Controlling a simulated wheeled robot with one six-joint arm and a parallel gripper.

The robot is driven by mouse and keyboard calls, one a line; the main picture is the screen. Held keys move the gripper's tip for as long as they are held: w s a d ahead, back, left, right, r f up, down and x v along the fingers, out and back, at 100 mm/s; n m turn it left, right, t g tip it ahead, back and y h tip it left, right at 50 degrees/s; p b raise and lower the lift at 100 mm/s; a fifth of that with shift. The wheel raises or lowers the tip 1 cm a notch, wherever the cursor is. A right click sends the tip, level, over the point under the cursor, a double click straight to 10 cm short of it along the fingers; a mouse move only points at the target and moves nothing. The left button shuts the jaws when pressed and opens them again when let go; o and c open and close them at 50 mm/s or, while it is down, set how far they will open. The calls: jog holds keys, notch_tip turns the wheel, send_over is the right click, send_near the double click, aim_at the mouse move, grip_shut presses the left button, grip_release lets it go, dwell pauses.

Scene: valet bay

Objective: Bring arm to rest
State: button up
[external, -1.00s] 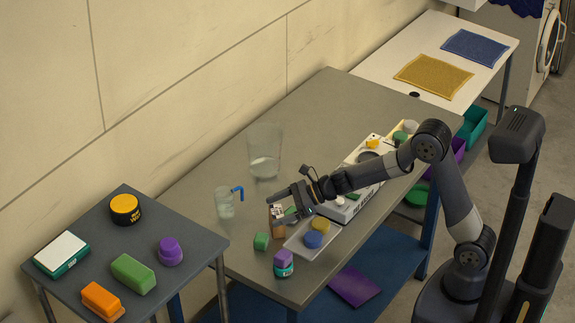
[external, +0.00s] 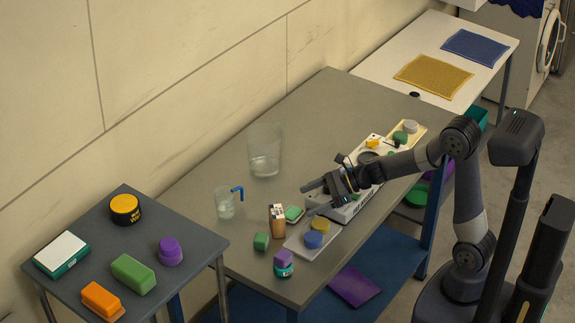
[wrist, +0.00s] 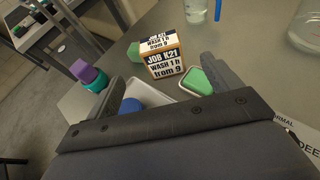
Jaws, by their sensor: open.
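My gripper (external: 310,200) is open with nothing between its fingers. It hangs over the grey table (external: 215,165), to the upper right of a small brown box (external: 278,224). The box stands upright; in the wrist view its printed label (wrist: 163,62) reads "JOB K21, WASH 1 h from 9". The box is apart from the fingers, just beyond them. My arm is bent at the elbow and reaches left from my base.
A tray with yellow and blue pucks (external: 313,240), a green block (external: 261,241) and a purple-topped teal piece (external: 283,264) lie nearby. A measuring jug (external: 225,205) and a clear beaker (external: 265,150) stand farther back. A white device (external: 355,205) lies under my forearm.

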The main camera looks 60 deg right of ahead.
aim_at(280, 211)
jog(key=x, duration=1)
jog(key=shift+w+a+f, duration=0.15)
jog(key=shift+a, duration=0.05)
jog(key=shift+w+a+p, duration=0.15)
jog(key=shift+w+p, duration=0.05)
jog(key=shift+p, duration=0.25)
notch_tip(280, 211, up, 10)
jog(key=shift+r+p, duration=0.2)
jog(key=shift+p, duration=0.8)
jog(key=w+d+m+t+h+p, duration=0.1)
jog(key=w+d+m+h, duration=0.25)
jog(key=d, duration=0.95)
jog(key=w+d+m+t+h+p, duration=0.1)
jog(key=w+d+m+t+h, duration=0.2)
jog(key=d, duration=1)
jog(key=w+d+m+h+p, duration=0.15)
jog(key=d+m+h, duration=0.3)
jog(key=d, duration=0.85)
jog(key=shift+n, duration=0.4)
jog(key=f+b, duration=0.1)
jog(key=f, duration=0.2)
jog(key=f+b, duration=0.2)
jog(key=f, duration=0.2)
jog(key=f+b, duration=0.1)
jog(key=f, duration=0.2)
jog(key=shift+w+a+f, duration=0.1)
jog(key=shift+w+f, duration=0.15)
